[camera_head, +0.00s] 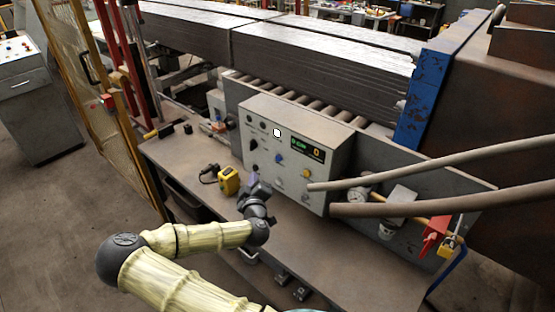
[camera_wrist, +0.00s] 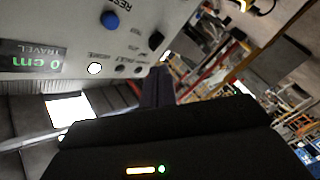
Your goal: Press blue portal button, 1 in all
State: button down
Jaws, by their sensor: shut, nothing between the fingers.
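A grey control box stands on the bench, with a round blue button (camera_head: 279,159) on its front, left of the green display. The blue button also shows in the wrist view (camera_wrist: 109,19), near the word RESET. My gripper (camera_head: 253,178) is in front of the box's lower left, left of and below the blue button in the head view. In the wrist view my gripper's dark fingers (camera_wrist: 157,82) are shut and empty, pointing toward the panel's edge. They appear apart from the blue button; whether they touch the box cannot be told.
The control box (camera_head: 320,189) also bears a white round spot (camera_head: 277,132), a display (camera_head: 307,149), a yellow button (camera_head: 306,174) and dark knobs. A yellow tape measure (camera_head: 229,181) lies left of my gripper. Two thick pipes (camera_head: 440,195) cross at the right.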

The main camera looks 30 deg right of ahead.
jog(key=w+d, duration=0.3)
jog(key=d, duration=0.5)
jog(key=shift+d, duration=0.15)
dwell(2.0)
jog(key=shift+w+d, duration=0.1)
jog(key=shift+d, duration=0.3)
jog(key=shift+w+d, duration=0.15)
jog(key=shift+d, duration=0.25)
dwell(0.9)
jog(key=shift+a, duration=0.15)
jog(key=shift+s+a, duration=0.3)
jog(key=shift+a, duration=0.4)
jog(key=shift+s+a, duration=0.3)
jog(key=shift+a, duration=0.5)
jog(key=shift+s+a, duration=0.25)
jog(key=shift+a, duration=0.5)
jog(key=shift+s+a, duration=0.3)
jog(key=shift+a, duration=0.5)
